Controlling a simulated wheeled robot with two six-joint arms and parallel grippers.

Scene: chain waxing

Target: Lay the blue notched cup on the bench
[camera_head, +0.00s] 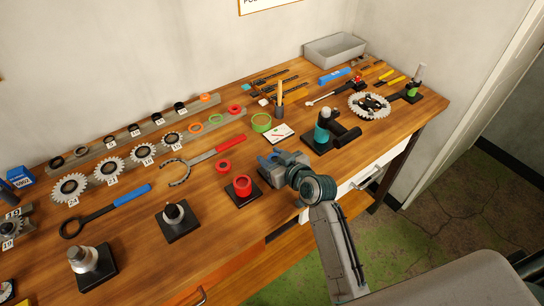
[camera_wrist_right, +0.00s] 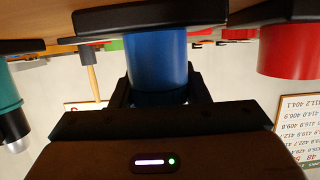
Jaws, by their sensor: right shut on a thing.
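The blue cup (camera_wrist_right: 158,62) is between the fingers of my right gripper (camera_wrist_right: 158,100) in the right wrist view, which is upside down. A black base plate (camera_wrist_right: 150,17) lies against the cup's bench end; I cannot tell whether the cup rests on it. The notch is not visible. In the head view my right gripper (camera_head: 275,162) is low over the front of the bench (camera_head: 215,205), and only a little blue (camera_head: 269,157) shows at its jaws. My left gripper is not in view.
A red cup (camera_head: 242,186) on a black plate stands just left of the right gripper. A teal and black tool (camera_head: 323,135) stands to its right. A loose red ring (camera_head: 223,166) and red-handled chain whip (camera_head: 215,153) lie behind left.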

